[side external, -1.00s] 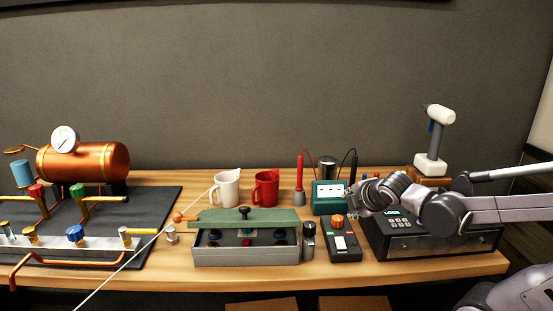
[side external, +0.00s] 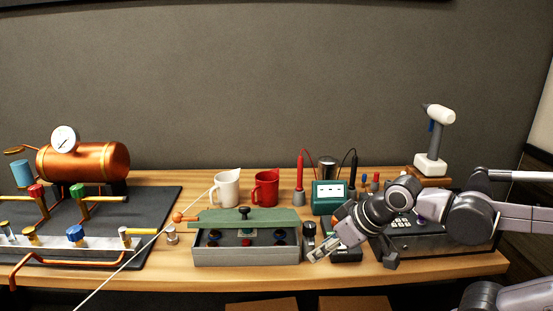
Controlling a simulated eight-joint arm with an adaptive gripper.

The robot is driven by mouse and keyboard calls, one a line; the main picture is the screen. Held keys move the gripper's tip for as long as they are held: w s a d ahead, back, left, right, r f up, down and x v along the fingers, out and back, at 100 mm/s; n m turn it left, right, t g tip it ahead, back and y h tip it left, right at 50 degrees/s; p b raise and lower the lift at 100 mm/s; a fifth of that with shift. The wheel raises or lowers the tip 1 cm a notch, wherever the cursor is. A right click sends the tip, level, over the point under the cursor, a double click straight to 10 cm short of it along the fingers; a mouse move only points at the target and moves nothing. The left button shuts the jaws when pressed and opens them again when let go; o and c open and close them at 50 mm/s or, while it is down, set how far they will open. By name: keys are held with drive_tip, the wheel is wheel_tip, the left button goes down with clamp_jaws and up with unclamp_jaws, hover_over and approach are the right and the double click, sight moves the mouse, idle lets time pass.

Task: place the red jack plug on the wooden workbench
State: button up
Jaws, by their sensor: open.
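A small upright red piece (side external: 376,179), which looks like the red jack plug, stands at the back right of the wooden workbench (side external: 430,267), beside a similar blue piece (side external: 364,179). It is partly hidden behind my arm, and I cannot tell what it rests on. My gripper (side external: 317,255) is open and points down to the left, near the bench's front edge. It is over or in front of a small black device (side external: 346,256), right of the grey box. I see nothing clearly between the fingers. The gripper is well in front of the red piece.
A grey box (side external: 246,256) with a green lid (side external: 262,216) stands left of my gripper. Behind are white and red mugs (side external: 266,187), a teal meter (side external: 328,196) and a red probe (side external: 300,168). A black keypad unit (side external: 425,243) is right. A copper boiler (side external: 95,161) stands left.

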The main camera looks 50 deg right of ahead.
wheel_tip(320, 180, up, 12)
drive_tip(key=n+g+h, duration=0.4)
drive_tip(key=n+g, duration=0.3)
drive_tip(key=n, duration=1.1)
hover_over(377, 173)
drive_tip(key=a, duration=0.4)
drive_tip(key=shift+h, duration=0.3)
drive_tip(key=shift+x, duration=5.05)
drive_tip(key=shift+a, duration=0.1)
clamp_jaws()
drive_tip(key=shift+r, duration=0.15)
